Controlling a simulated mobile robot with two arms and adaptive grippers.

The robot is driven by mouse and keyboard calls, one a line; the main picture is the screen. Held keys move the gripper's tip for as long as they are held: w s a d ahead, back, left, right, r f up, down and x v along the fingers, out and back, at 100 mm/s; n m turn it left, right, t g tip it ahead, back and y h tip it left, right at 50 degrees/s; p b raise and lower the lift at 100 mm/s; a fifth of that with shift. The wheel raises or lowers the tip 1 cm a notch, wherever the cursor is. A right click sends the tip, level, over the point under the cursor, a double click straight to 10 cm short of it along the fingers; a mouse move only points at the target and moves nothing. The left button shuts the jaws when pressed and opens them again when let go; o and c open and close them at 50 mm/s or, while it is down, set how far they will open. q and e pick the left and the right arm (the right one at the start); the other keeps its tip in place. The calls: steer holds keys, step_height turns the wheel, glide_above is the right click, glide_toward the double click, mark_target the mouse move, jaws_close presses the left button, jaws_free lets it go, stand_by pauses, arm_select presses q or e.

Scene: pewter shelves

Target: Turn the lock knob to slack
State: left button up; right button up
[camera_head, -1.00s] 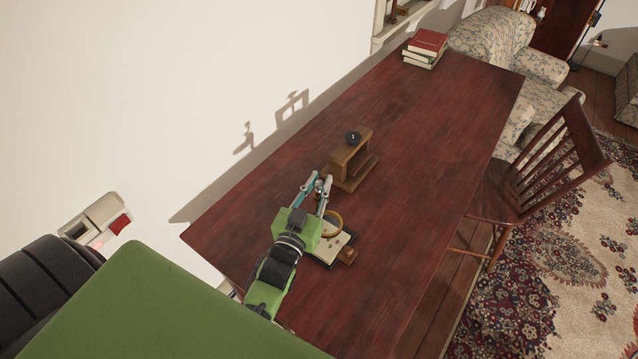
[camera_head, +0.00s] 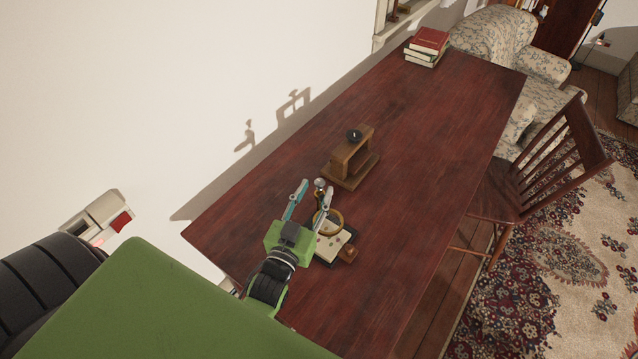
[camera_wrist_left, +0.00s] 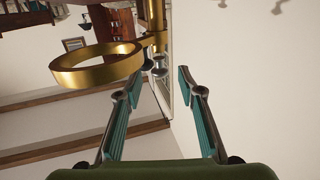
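A stand with a brass ring (camera_head: 333,217) sits on the near part of the table, on a dark base with a pale plate (camera_head: 330,246). In the left wrist view, the ring (camera_wrist_left: 97,67) is to the left, joined to an upright brass post (camera_wrist_left: 152,14). A small grey round knob (camera_wrist_left: 160,70) shows beside the post, ahead of the fingertips; which way it is turned cannot be told. My left gripper (camera_head: 317,187) is open around empty space, fingers pointing toward the post top. It also shows in the left wrist view (camera_wrist_left: 159,80). My right gripper is not in view.
A wooden frame (camera_head: 347,158) with a black knob (camera_head: 354,135) on top stands beyond the stand. Several books (camera_head: 427,47) lie at the far end of the table (camera_head: 430,130). A chair (camera_head: 545,165) is at the right.

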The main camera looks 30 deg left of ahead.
arm_select(q)
steer(key=shift+s+d, duration=0.15)
steer(key=shift+s, duration=0.75)
steer(key=shift+s+d, duration=0.1)
steer(key=shift+s, duration=0.75)
